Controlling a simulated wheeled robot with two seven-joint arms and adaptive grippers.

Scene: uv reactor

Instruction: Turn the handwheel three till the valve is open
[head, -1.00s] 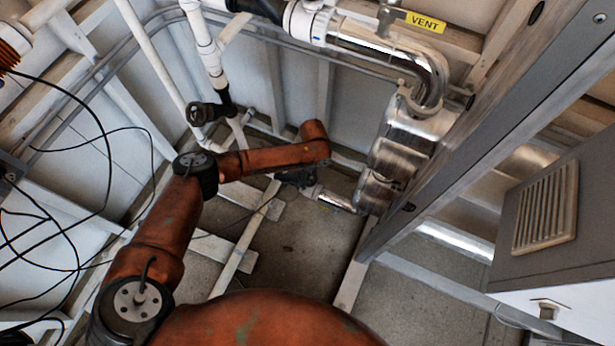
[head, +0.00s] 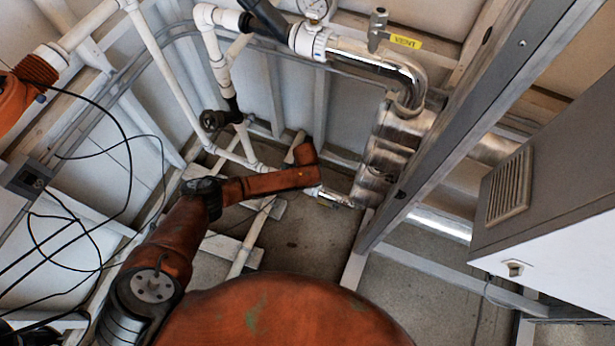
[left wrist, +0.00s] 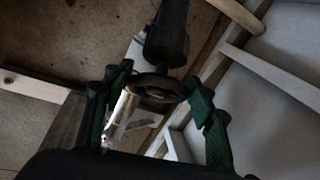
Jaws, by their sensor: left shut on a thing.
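In the left wrist view, a dark round handwheel (left wrist: 160,88) sits between the green-padded fingers of my left gripper (left wrist: 161,97). One finger is on each side of its rim, and the gripper is shut on it. A black cylindrical part (left wrist: 168,35) lies just beyond the wheel, and a shiny metal pipe (left wrist: 130,115) shows beside the left finger. In the head view my left arm reaches toward the low pipework, and its own links hide the gripper and this wheel. The wheel's number and the valve's state cannot be read. My right gripper is not in view.
In the head view, another black handwheel (head: 212,120) is on the white pipe (head: 222,70) at upper left. A shiny bent pipe (head: 405,75) with a yellow VENT tag (head: 406,41) leads to a steel vessel (head: 385,160). A grey post (head: 460,110) and cabinet (head: 555,205) stand right. Cables hang left.

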